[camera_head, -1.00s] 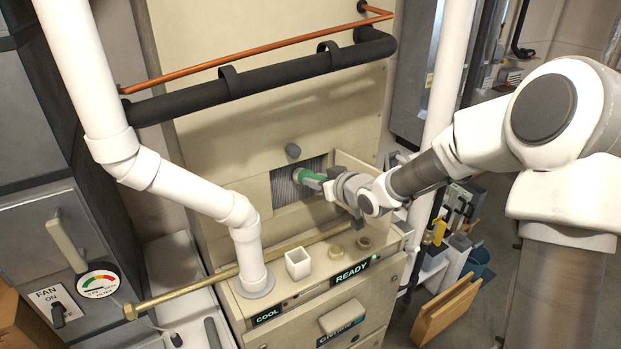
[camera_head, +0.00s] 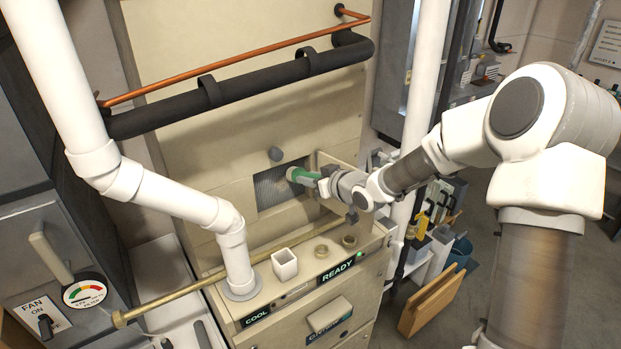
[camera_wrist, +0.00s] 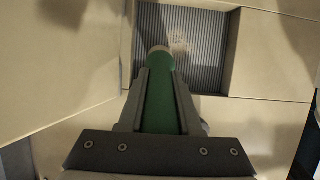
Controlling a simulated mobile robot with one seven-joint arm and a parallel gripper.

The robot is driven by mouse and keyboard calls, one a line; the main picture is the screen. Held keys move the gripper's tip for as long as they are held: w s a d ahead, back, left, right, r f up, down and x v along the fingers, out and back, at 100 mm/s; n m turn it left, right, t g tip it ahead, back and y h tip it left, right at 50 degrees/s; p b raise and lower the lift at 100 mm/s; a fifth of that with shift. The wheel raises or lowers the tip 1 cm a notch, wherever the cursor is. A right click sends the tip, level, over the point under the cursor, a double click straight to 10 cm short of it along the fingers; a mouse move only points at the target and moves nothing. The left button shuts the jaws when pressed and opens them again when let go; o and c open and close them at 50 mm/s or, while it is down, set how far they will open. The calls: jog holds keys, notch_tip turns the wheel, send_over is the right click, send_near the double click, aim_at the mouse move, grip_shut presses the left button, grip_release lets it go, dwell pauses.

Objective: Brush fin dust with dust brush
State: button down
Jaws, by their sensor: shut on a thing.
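My gripper (camera_head: 326,182) is shut on the green dust brush (camera_head: 302,176) and holds it in front of the furnace opening. In the wrist view the brush's green handle (camera_wrist: 160,105) lies between the two fingers, with its pale head (camera_wrist: 160,51) pointing at the grey fins (camera_wrist: 205,70). A pale speckled patch of dust (camera_wrist: 180,40) shows on the fins just beyond the brush head. In the head view the fins (camera_head: 270,192) fill a recessed opening in the beige panel. I cannot tell whether the bristles touch the fins.
An open panel door (camera_head: 335,160) stands right of the opening, close to my wrist. A brass rod (camera_head: 180,292) and black pipe (camera_head: 250,85) cross the front.

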jog(key=s+a+b, duration=0.2)
jog(key=a, duration=0.1)
jog(key=shift+s+a+b, duration=0.25)
jog(key=shift+a+b, duration=0.05)
jog(key=shift+b, duration=0.05)
dwell(0.4)
jog(key=shift+w+d+p, duration=0.65)
jog(key=shift+d+p, duration=0.15)
jog(key=shift+d, duration=0.15)
jog(key=shift+w+d+p, duration=0.65)
jog(key=shift+d+p, duration=0.1)
jog(key=shift+d, duration=0.2)
jog(key=shift+s+a+b, duration=0.65)
jog(key=shift+a+b, duration=0.15)
jog(key=shift+a, duration=0.15)
jog(key=shift+s+a+b, duration=0.65)
jog(key=shift+a+b, duration=0.15)
jog(key=shift+a, duration=0.15)
